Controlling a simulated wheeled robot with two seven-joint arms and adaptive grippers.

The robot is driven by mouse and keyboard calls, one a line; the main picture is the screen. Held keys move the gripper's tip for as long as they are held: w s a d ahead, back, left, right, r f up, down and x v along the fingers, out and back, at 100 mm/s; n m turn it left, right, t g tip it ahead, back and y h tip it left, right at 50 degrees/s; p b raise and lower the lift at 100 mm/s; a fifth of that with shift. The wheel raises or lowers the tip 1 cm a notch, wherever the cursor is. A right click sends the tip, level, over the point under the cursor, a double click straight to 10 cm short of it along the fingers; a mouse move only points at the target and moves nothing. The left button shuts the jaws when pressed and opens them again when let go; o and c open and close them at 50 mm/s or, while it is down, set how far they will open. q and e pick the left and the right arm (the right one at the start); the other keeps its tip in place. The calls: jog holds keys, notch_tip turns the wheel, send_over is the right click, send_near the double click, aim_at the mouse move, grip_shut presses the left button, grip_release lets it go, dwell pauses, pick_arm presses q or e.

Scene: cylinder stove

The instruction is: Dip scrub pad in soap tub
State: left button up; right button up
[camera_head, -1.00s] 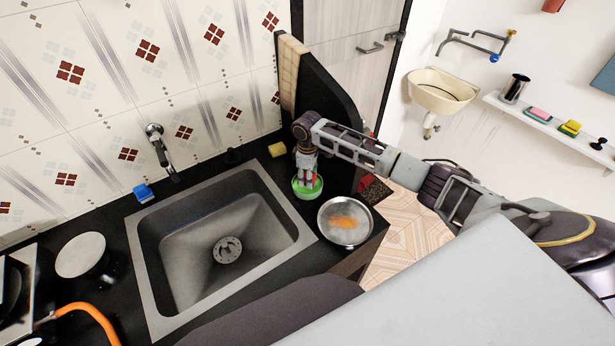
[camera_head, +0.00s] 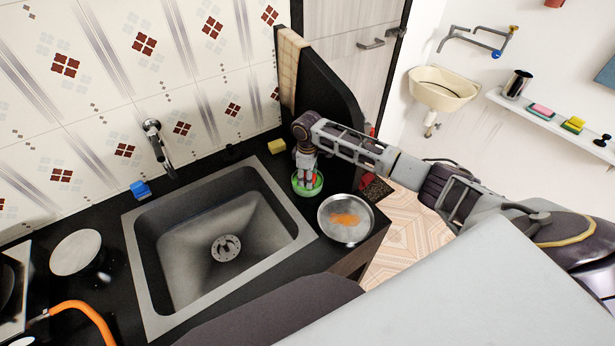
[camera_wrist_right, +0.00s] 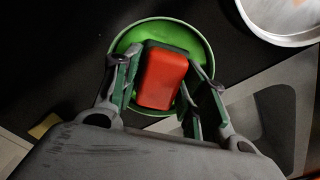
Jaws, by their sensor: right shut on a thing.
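The soap tub is a round green tub (camera_head: 297,188) on the dark counter at the sink's right edge; its green inside and rim show in the wrist view (camera_wrist_right: 128,38). My right gripper (camera_head: 307,178) points down over the tub. In the wrist view my right gripper (camera_wrist_right: 162,85) is shut on the red scrub pad (camera_wrist_right: 163,75), which sits between the fingers within the tub's outline. I cannot tell how deep the pad's underside is, as it is hidden. My left gripper is not in view.
A steel plate with an orange stain (camera_head: 345,220) stands just right of the tub. The sink (camera_head: 135,230) lies left, with a faucet (camera_head: 155,140) behind. A dark partition (camera_head: 325,90) rises behind my arm.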

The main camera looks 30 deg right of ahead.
jog(key=shift+f, duration=0.55)
dwell(1.2)
jog(key=shift+s+f+p, duration=0.2)
jog(key=shift+p, duration=0.2)
dwell(3.6)
jog(key=shift+r, duration=0.1)
jog(key=shift+w+r+p, duration=0.2)
jog(key=shift+r+p, duration=2.3)
jog(key=shift+p, duration=0.3)
jog(key=shift+r+p, duration=1.05)
jog(key=shift+r, duration=0.05)
